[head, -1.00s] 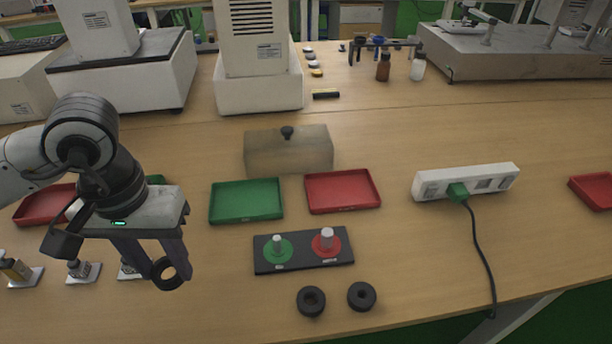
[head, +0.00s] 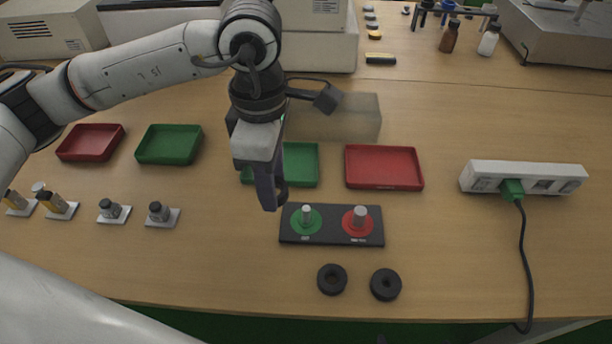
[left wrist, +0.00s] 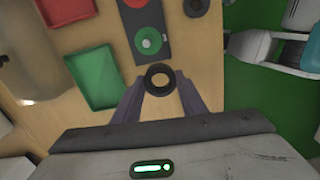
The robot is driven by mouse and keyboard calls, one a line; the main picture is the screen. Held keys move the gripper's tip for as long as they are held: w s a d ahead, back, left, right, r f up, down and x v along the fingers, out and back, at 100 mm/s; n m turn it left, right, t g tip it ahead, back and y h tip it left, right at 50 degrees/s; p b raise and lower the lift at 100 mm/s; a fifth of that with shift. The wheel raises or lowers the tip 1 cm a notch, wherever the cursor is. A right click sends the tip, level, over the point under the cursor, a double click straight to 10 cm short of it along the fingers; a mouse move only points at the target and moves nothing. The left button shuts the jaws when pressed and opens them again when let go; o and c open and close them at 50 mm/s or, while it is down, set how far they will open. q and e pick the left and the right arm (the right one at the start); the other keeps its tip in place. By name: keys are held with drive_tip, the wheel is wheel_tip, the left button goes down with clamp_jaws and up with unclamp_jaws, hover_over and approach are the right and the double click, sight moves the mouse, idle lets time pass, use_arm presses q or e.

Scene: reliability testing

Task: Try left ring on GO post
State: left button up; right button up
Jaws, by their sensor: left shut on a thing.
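My left gripper (head: 268,200) is shut on a black ring (head: 282,193), held above the table just left of the gauge board (head: 333,238). In the left wrist view the held ring (left wrist: 149,80) sits between the fingertips (left wrist: 160,82), its hole open and empty. The GO post (head: 306,214) is a short pale peg on a green disc at the board's left; it also shows in the left wrist view (left wrist: 149,41), beyond the ring and apart from it. A second peg on a red disc (head: 360,218) stands at the right. My right gripper is not in view.
Two black rings (head: 332,279) (head: 386,284) lie in front of the board. A green tray (head: 302,165), partly hidden by my gripper, and a red tray (head: 384,168) lie behind it. A power strip (head: 523,178) is at right. Small mounted parts (head: 159,214) stand at left.

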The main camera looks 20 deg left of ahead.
sight(306, 208)
use_arm(q)
drive_tip(key=n, duration=0.2)
drive_tip(key=d+n, duration=0.1)
drive_tip(key=n, duration=0.2)
drive_tip(key=w+n, duration=0.1)
drive_tip(key=n, duration=0.2)
drive_tip(key=shift+d+f, duration=0.1)
drive_tip(key=shift+d, duration=0.15)
drive_tip(key=d+n, duration=0.1)
drive_tip(key=n, duration=0.4)
drive_tip(key=w+n+b, duration=0.1)
drive_tip(key=n, duration=0.5)
drive_tip(key=d+n, duration=0.1)
drive_tip(key=n, duration=0.4)
drive_tip(key=shift+w+d+f+n, duration=0.15)
drive_tip(key=shift+w+d+n, duration=0.15)
drive_tip(key=shift+d+n, duration=0.1)
drive_tip(key=n, duration=0.2)
drive_tip(key=shift+w+d+n, duration=0.15)
drive_tip(key=shift+n, duration=0.25)
drive_tip(key=shift+f+b, duration=0.85)
drive_tip(key=shift+f, duration=0.15)
drive_tip(key=shift+f+b, duration=0.4)
drive_tip(key=shift+f, duration=0.5)
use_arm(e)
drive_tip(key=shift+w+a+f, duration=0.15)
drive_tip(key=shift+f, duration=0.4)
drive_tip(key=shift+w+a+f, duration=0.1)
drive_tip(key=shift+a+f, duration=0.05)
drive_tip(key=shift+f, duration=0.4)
